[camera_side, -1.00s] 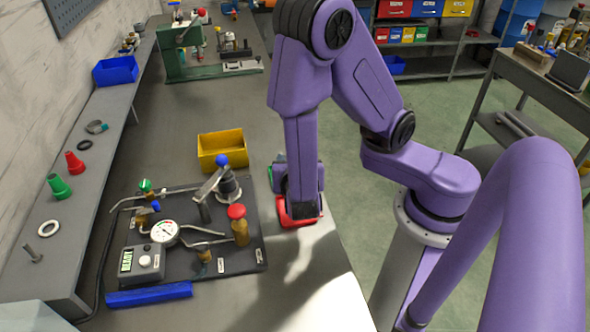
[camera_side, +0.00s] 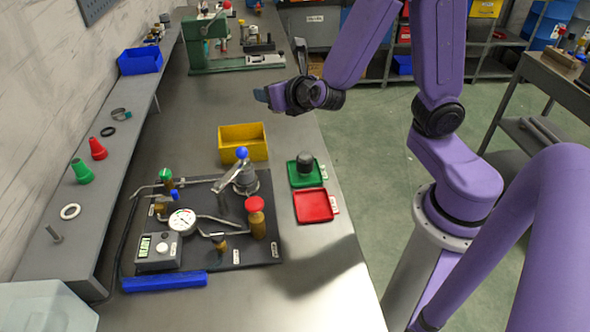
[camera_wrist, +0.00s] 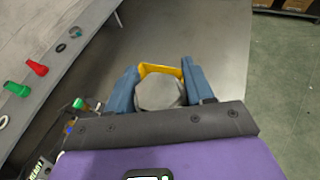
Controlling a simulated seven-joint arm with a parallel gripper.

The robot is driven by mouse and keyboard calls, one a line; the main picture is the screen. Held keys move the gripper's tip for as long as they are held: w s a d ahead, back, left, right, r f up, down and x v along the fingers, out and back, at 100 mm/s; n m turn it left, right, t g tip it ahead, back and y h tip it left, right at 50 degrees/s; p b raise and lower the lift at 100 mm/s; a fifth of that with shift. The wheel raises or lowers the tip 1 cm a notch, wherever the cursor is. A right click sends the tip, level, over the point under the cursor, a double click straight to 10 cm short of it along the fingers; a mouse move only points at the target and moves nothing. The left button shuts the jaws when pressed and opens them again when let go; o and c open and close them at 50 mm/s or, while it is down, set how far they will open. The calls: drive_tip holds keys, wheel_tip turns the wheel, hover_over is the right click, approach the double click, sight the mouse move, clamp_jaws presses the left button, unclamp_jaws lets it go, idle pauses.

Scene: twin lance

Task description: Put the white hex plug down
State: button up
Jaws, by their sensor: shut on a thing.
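The white hex plug (camera_wrist: 158,95) shows in the wrist view as a pale grey six-sided piece between the two blue fingers of my gripper (camera_wrist: 160,72). My gripper is shut on it. In the side view my gripper (camera_side: 263,96) is raised above the bench, beyond the yellow bin; I cannot make out the plug there. A green tray (camera_side: 293,178) holds a dark round-topped piece (camera_side: 305,161). The red tray (camera_side: 314,206) in front of it is empty.
The yellow bin (camera_side: 243,152) stands behind the black fixture plate (camera_side: 262,248), which carries a gauge (camera_side: 182,221), a lever clamp and valves. A blue bar (camera_side: 165,282) lies at its front. A green machine (camera_side: 207,50) stands at the back. Front right bench is clear.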

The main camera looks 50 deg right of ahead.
wheel_tip(320, 180, up, 6)
drive_tip(key=s+a+n+g+y, duration=0.1)
drive_tip(key=s+a+n+y, duration=0.35)
drive_tip(key=a, duration=0.55)
drive_tip(key=s+a+n+y, duration=0.3)
drive_tip(key=s+a+y, duration=0.15)
drive_tip(key=a, duration=0.45)
drive_tip(key=s+a+n+g+y, duration=0.1)
drive_tip(key=s+a+n+y, duration=0.3)
drive_tip(key=a, duration=0.6)
drive_tip(key=shift+h, duration=0.3)
drive_tip(key=shift+s+a+f, duration=0.1)
drive_tip(key=shift+s+f, duration=0.15)
drive_tip(key=shift+f, duration=3.95)
drive_tip(key=shift+s+a+f, duration=0.1)
drive_tip(key=shift+s+f, duration=0.1)
drive_tip(key=shift+f, duration=4)
drive_tip(key=shift+s+a+f, duration=0.1)
drive_tip(key=shift+s+f, duration=0.15)
drive_tip(key=shift+f, duration=3.95)
drive_tip(key=shift+f, duration=0.15)
drive_tip(key=o, duration=1.3)
drive_tip(key=shift+c, duration=0.2)
